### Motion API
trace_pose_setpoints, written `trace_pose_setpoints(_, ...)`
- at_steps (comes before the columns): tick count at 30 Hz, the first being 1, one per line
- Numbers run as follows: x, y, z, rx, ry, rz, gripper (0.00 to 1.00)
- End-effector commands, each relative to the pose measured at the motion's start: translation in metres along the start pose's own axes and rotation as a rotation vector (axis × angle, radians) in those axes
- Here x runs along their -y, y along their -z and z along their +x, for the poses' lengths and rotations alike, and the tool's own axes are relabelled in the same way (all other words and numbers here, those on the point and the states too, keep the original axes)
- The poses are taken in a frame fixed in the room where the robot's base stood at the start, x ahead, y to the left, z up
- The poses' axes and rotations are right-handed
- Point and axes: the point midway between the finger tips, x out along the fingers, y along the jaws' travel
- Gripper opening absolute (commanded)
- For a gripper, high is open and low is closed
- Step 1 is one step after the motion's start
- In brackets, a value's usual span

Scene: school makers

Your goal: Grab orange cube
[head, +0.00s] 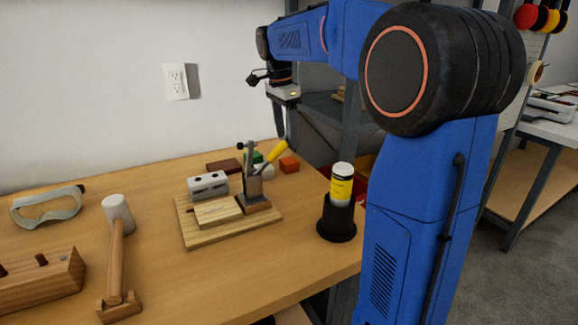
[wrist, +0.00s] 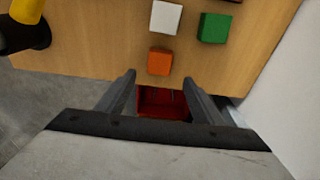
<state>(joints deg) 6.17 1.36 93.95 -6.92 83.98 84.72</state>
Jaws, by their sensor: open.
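The orange cube (head: 289,164) sits on the wooden table near its back right edge in the head view. It also shows in the wrist view (wrist: 160,61), near the table edge, ahead of the fingers. My gripper (head: 278,120) is above the table's back edge, higher than the cube and apart from it. In the wrist view my gripper (wrist: 159,82) has its two fingers spread, with nothing between them; a red bin (wrist: 162,103) shows far below through the gap.
A white cube (wrist: 166,17) and a green cube (wrist: 215,28) lie close to the orange one. A yellow-labelled bottle (head: 341,185) stands in a black holder (head: 336,220) to the right.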

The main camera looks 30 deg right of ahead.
Motion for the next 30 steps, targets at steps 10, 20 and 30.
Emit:
trace_pose_setpoints(10,0.0,0.0,0.034,0.0,-0.001,0.0,0.61)
trace_pose_setpoints(20,-0.002,-0.006,0.072,0.0,-0.003,-0.001,0.61)
trace_pose_setpoints(30,-0.002,-0.005,0.086,0.0,0.0,0.0,0.61)
